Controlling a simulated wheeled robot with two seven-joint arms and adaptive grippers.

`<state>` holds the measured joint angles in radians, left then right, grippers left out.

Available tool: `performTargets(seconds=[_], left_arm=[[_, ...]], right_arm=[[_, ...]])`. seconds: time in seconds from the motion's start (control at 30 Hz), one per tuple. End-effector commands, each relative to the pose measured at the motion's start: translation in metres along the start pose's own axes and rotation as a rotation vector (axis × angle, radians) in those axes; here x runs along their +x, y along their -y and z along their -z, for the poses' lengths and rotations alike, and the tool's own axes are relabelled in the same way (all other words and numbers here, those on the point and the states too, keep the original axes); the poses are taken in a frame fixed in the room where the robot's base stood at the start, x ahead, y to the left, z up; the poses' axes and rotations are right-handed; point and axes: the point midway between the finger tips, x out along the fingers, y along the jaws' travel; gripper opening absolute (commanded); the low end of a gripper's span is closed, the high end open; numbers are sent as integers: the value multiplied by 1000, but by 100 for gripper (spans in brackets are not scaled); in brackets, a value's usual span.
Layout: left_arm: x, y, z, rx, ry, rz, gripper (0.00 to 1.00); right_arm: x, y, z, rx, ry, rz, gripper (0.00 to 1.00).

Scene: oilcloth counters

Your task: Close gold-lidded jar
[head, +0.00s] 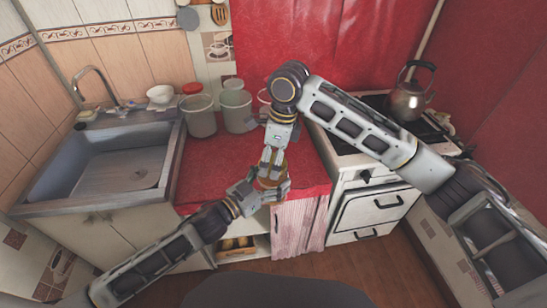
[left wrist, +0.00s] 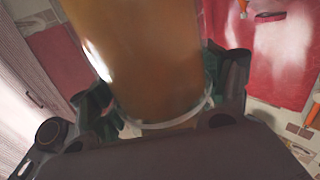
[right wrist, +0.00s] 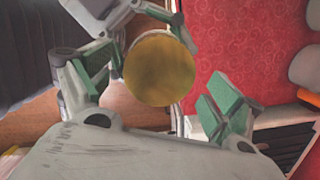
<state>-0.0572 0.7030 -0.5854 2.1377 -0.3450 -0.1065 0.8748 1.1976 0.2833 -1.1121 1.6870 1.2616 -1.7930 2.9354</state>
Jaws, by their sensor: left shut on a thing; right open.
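The jar (left wrist: 155,55), with amber-brown walls and a pale clear band near one end, fills the middle of the left wrist view. My left gripper (left wrist: 165,100) is shut around it, with a dark green finger on each side. In the right wrist view the jar's round gold lid (right wrist: 160,68) faces the camera. My right gripper (right wrist: 168,80) is open, its green-padded fingers on either side of the lid, with a clear gap at the right finger. In the head view my right gripper (head: 272,160) is just above my left gripper (head: 258,192). How the lid sits is hidden.
The red counter (head: 205,165) lies behind the grippers, with several containers (head: 201,115) at its back. A sink (head: 110,170) is on the left. A stove with a kettle (head: 409,98) is on the right. The grippers are in front of the counter's edge.

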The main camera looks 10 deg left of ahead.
Motion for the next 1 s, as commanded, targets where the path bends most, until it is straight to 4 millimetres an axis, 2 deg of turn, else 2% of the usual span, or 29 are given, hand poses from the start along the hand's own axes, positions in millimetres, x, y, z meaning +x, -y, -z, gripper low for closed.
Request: performTargets(seconds=[0.17, 0.6, 1.0], left_arm=[[0, 0, 3, 1, -6, -1, 11], [0, 0, 3, 1, -6, -1, 11], [0, 0, 3, 1, -6, -1, 11]], right_arm=[[-8, 0, -2, 0, 1, 0, 92], [-43, 0, -7, 0, 1, 0, 92], [-45, 0, -7, 0, 0, 1, 91]])
